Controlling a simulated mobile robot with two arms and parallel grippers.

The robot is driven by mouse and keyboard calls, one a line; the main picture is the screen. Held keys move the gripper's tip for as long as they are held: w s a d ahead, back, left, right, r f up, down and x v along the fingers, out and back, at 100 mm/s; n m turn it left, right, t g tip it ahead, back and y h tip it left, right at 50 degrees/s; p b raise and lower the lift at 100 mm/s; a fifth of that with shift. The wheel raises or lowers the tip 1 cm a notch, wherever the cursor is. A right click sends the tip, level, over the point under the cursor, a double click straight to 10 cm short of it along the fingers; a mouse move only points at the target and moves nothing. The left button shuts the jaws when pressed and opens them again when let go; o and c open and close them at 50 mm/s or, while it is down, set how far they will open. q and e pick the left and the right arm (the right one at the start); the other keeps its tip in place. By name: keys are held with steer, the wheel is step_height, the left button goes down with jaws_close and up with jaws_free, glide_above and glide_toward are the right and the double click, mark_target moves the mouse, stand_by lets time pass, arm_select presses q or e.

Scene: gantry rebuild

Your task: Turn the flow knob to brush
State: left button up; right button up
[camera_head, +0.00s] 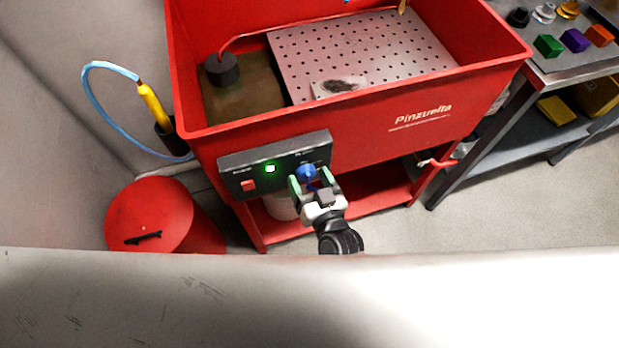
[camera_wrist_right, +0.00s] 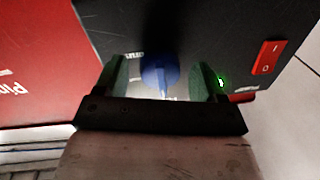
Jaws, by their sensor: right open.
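The blue flow knob (camera_head: 306,171) is on the dark control panel (camera_head: 235,163) on the front of the red parts washer. My right gripper (camera_head: 312,185) is at the panel with its fingers on either side of the knob. In the right wrist view the knob (camera_wrist_right: 160,72) sits between the two green fingers of the right gripper (camera_wrist_right: 165,82), with a gap on each side. The gripper is open. The labels around the knob are too small or covered to read. My left gripper is not in view.
A lit green lamp (camera_head: 270,168) and a red switch (camera_head: 248,186) are on the panel left of the knob. The red washer basin (camera_head: 350,115) is above it. A red lidded bin (camera_head: 150,215) stands at left, and a dark workbench (camera_head: 480,130) at right.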

steer(key=c, duration=0.9)
